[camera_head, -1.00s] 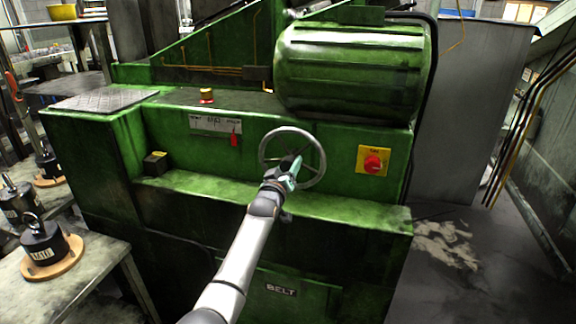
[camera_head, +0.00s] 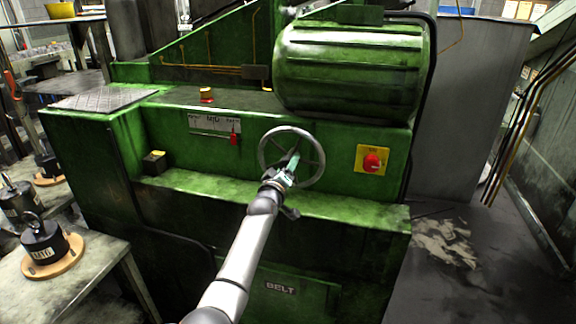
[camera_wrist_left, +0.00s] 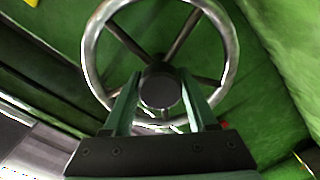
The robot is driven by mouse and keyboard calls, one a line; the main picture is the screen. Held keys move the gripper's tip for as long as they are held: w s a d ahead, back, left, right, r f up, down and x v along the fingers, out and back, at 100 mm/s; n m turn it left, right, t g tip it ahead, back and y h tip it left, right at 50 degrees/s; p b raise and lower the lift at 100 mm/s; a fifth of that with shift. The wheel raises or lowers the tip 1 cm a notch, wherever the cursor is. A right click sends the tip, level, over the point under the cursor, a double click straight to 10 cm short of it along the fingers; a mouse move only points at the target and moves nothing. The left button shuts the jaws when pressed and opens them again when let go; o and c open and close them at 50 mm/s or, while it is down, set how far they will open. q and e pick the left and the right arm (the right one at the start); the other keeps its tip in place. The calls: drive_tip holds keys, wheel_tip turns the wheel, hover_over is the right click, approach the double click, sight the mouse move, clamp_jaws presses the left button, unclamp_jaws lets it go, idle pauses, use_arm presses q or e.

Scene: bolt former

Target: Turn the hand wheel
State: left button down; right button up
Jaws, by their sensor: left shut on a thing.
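The hand wheel (camera_head: 320,160) is a grey metal ring with spokes on the front of the green machine. It fills the upper middle of the left wrist view (camera_wrist_left: 232,58), with a dark round hub (camera_wrist_left: 160,88) at its centre. My left gripper (camera_head: 291,165) reaches the wheel's middle from the front. In the left wrist view its two teal fingers (camera_wrist_left: 158,80) stand on either side of the hub, shut on the wheel. The exact contact is partly hidden. My right gripper does not show.
Right of the wheel is a red button on a yellow plate (camera_head: 372,160). A scale with a red pointer (camera_head: 234,138) is upper left of it. A green ledge (camera_head: 350,207) runs below the wheel. A table with black weights (camera_head: 43,238) stands at left.

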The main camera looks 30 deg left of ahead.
use_arm(q)
drive_tip(key=shift+f, duration=0.1)
drive_tip(key=shift+c, duration=1)
unclamp_jaws()
drive_tip(key=shift+s, duration=0.1)
drive_tip(key=shift+s+d, duration=0.15)
drive_tip(key=shift+s, duration=0.35)
drive_tip(key=p+v, duration=0.1)
drive_tip(key=v, duration=1)
drive_tip(key=shift+s, duration=0.2)
